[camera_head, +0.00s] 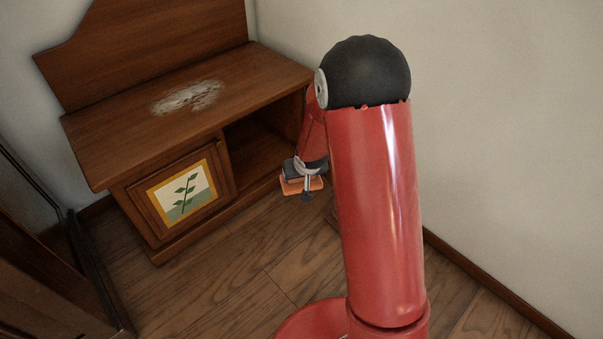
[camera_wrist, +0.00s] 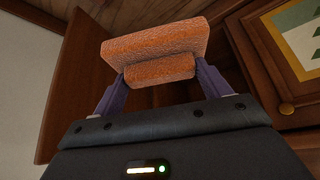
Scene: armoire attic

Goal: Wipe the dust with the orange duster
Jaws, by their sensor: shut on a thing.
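The dust (camera_head: 189,96) is a pale greyish-white patch on the wooden top of the cabinet (camera_head: 255,82) in the head view. The orange duster (camera_wrist: 155,50) fills the upper middle of the wrist view, a block with a narrower grip part between my two fingers. My gripper (camera_wrist: 158,76) is shut on that grip part. In the head view the orange duster (camera_head: 301,186) hangs under my gripper (camera_head: 306,176), in front of the cabinet's open right compartment, lower than the top and apart from the dust. My arm hides part of the cabinet's right end.
The cabinet has a high wooden backboard (camera_head: 150,38) and a door with a plant picture (camera_head: 183,193) at its lower left. A dark wooden piece of furniture (camera_head: 40,270) stands at the left edge. A wall (camera_head: 500,130) is at the right. Floor (camera_head: 225,275) in front is clear.

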